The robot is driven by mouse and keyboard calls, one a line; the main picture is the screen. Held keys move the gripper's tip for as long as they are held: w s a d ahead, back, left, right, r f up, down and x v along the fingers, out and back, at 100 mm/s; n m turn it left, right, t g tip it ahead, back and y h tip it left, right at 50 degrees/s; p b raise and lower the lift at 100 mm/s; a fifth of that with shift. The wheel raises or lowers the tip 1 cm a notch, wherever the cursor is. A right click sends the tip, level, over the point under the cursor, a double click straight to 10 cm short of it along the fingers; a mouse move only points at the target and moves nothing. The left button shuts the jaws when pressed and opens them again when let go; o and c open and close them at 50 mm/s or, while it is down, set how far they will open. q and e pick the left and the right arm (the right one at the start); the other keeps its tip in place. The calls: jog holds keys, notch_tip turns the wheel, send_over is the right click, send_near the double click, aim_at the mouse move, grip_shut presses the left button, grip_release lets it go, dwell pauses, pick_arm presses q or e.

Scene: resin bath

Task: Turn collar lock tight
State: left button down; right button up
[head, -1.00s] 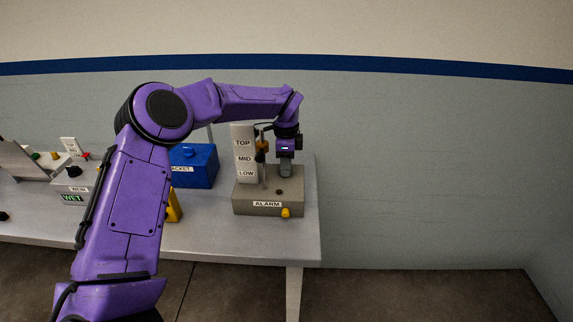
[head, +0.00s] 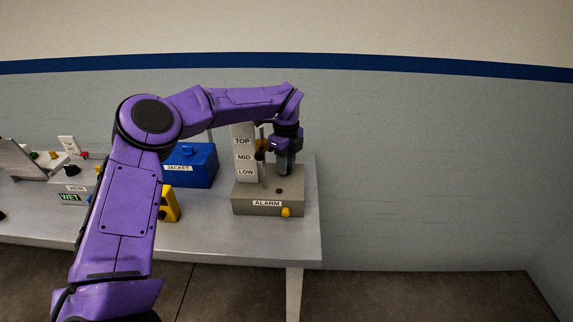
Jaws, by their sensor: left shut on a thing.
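The grey alarm box (head: 268,208) stands at the right end of the bench, with a dark hole in its top and a yellow knob on its front. Behind it rises a white board (head: 244,160) marked TOP, MID and LOW. A thin post with an orange collar (head: 261,143) and a dark piece (head: 260,155) on it stands in front of the board. My left gripper (head: 283,170) points down just right of the post, above the box. It is shut on what seems to be the collar lock, which its fingers hide. My right gripper is out of view.
A blue box (head: 192,167) labelled JACKET and a yellow item (head: 170,205) are left of the alarm box. A box with a WET label (head: 70,197) is further left. The bench front (head: 230,238) is clear.

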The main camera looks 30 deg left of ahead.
pick_arm(q)
jog(key=m, duration=0.5)
jog(key=shift+r+p, duration=0.1)
jog(key=shift+p, duration=0.3)
jog(key=m+p, duration=0.1)
jog(key=m, duration=0.4)
jog(key=shift+m, duration=0.4)
jog(key=c, duration=1.2)
grip_release()
jog(key=shift+w, duration=0.1)
jog(key=shift+c, duration=0.2)
notch_tip(320, 180, up, 10)
jog(key=b, duration=0.1)
jog(key=shift+r, duration=0.2)
jog(key=shift+r, duration=0.1)
